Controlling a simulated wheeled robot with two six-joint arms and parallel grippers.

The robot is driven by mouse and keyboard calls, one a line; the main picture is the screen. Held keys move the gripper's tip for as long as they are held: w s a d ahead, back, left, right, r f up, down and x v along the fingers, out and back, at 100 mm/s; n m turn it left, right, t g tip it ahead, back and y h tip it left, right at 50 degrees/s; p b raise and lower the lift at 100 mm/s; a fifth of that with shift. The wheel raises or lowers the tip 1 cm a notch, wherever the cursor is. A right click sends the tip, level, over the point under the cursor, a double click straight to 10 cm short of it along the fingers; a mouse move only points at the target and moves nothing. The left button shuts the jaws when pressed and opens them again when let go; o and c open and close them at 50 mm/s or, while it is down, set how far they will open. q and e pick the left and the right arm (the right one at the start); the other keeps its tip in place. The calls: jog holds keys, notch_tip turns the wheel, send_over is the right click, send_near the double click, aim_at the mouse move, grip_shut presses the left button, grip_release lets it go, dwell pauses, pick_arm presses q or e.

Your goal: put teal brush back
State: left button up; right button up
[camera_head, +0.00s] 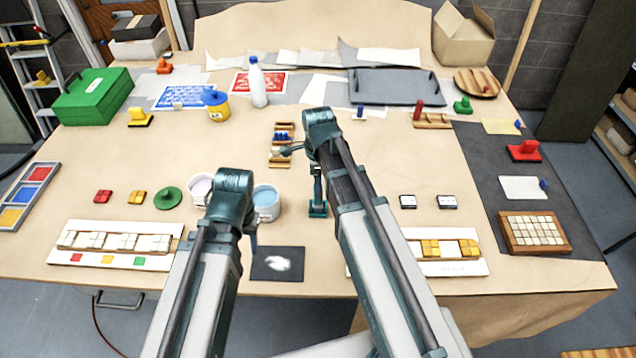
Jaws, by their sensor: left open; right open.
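A slim upright teal piece with a flat square foot (318,210) shows on the table just left of my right forearm. It looks like the teal brush, but its top is hidden by my arm. A small wooden rack (280,161) with blue pieces stands at the middle of the table. My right gripper (289,150) is open and reaches left over this rack, apart from the teal piece's foot. My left gripper (253,238) is open, low by the blue bucket and mostly hidden behind its own wrist.
A light blue bucket (267,204) and a pale bucket (200,189) flank my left wrist. A dark card (266,273) lies in front. Tile panels (115,260) lie at the left front. A white bottle (258,86) stands behind.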

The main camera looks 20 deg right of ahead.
notch_tip(320, 180, up, 5)
jog(key=p, duration=0.4)
jog(key=shift+r, duration=0.2)
pick_arm(q)
notch_tip(320, 180, up, 5)
jog(key=shift+r, duration=0.15)
pick_arm(e)
jog(key=s+a+n, duration=0.5)
jog(key=s+n, duration=0.2)
jog(key=n, duration=0.5)
jog(key=s+a+n+h, duration=0.1)
jog(key=s+a+n, duration=0.4)
jog(key=n, duration=0.8)
jog(key=shift+s+a, duration=0.25)
jog(key=shift+s, duration=0.9)
